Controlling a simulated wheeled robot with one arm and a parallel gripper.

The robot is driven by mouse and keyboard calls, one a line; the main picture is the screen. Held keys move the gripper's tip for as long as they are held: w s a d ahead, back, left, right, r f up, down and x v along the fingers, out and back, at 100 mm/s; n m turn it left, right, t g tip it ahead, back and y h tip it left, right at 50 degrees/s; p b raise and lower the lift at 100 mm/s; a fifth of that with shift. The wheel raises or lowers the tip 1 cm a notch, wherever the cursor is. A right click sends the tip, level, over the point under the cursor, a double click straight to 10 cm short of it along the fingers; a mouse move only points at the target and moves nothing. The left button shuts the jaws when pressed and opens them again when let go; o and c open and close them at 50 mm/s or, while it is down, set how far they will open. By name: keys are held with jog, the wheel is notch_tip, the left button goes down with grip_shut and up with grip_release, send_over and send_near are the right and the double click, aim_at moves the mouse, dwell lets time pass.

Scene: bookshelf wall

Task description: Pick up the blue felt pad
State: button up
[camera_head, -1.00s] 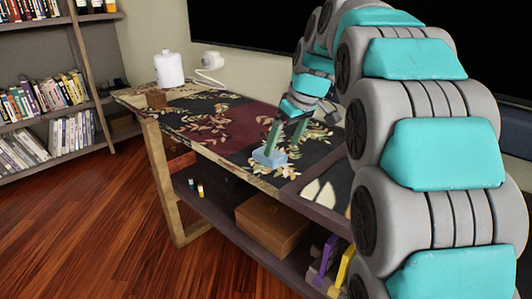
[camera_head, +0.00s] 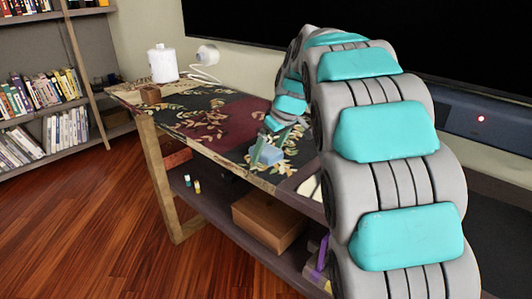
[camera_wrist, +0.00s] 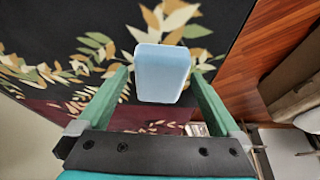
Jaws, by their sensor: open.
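The blue felt pad (camera_head: 270,154) is a light blue block lying on the patterned cloth near the table's front edge. It also shows in the wrist view (camera_wrist: 162,86), upper middle, between my two green fingers. My gripper (camera_head: 269,146) is open over the pad. In the wrist view my gripper (camera_wrist: 160,73) has one finger on each side of the pad, with a visible gap on both sides. No finger appears shut on it. In the head view the fingers partly cover the pad.
A white canister (camera_head: 162,64) and a small brown block (camera_head: 150,95) stand at the table's far left end. A wooden box (camera_head: 268,220) sits on the lower shelf. A dark screen (camera_head: 380,30) is behind the table. The cloth around the pad looks clear.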

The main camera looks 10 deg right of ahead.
aim_at(269, 150)
jog(key=c, duration=1.3)
jog(key=shift+r, duration=0.1)
jog(key=shift+r, duration=1.65)
jog(key=s+d, duration=0.2)
jog(key=s, duration=0.3)
jog(key=s+d+r+b, duration=0.1)
jog(key=s+d, duration=0.1)
jog(key=s, duration=0.3)
jog(key=s+d+b, duration=0.1)
jog(key=s+d, duration=0.1)
jog(key=s, duration=0.3)
jog(key=shift+r, duration=0.25)
jog(key=o, duration=0.9)
jog(key=shift+c, duration=0.2)
jog(key=shift+w, duration=0.1)
jog(key=c, duration=0.7)
